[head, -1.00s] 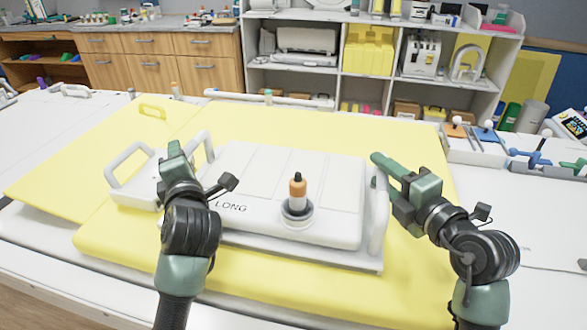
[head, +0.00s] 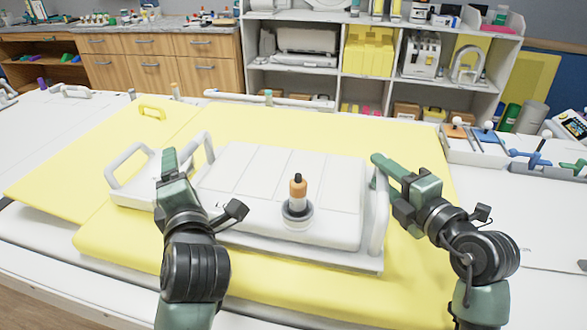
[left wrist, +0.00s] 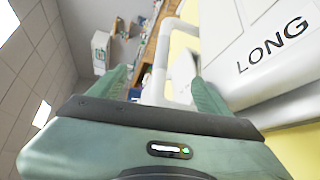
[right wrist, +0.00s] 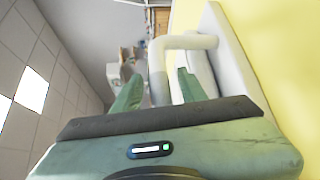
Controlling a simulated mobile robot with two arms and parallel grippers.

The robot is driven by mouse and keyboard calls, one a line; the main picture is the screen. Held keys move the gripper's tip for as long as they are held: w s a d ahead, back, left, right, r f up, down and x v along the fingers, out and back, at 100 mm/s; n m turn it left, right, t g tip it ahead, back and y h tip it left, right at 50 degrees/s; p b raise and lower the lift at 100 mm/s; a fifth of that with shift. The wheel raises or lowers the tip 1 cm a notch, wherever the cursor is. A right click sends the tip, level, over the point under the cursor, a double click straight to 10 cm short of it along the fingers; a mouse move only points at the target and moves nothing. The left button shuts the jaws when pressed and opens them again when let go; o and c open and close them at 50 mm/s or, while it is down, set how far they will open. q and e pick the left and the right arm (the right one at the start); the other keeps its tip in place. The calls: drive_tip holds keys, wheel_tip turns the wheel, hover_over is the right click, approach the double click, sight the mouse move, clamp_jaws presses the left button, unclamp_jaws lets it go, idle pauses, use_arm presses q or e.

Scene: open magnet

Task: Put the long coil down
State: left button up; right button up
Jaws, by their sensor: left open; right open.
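The long coil (head: 270,170) is a white panel with a handle at its right end (head: 381,215). It lies on the yellow pad (head: 290,125). Its LONG lettering (left wrist: 272,44) shows in the left wrist view. My left gripper (head: 170,165) is open at the coil's left end, with a white handle (left wrist: 172,85) between its spread fingers. My right gripper (head: 380,170) is open at the right end. Its fingers stand on either side of the right handle (right wrist: 158,75) in the right wrist view. Contact with either handle is unclear.
An orange-and-black bottle (head: 298,190) stands in a round holder on the coil. A white handled part (head: 128,165) sits to the left, partly hidden by my left arm. A yellow board (head: 60,170) lies at left. A tray of tools (head: 475,150) stands at right.

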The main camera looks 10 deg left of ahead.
use_arm(q)
drive_tip(key=shift+s+d, duration=0.15)
drive_tip(key=shift+s, duration=0.2)
use_arm(e)
drive_tip(key=o, duration=0.8)
use_arm(q)
drive_tip(key=shift+r, duration=0.15)
use_arm(e)
drive_tip(key=shift+w+d+r, duration=0.1)
drive_tip(key=shift+r, duration=0.05)
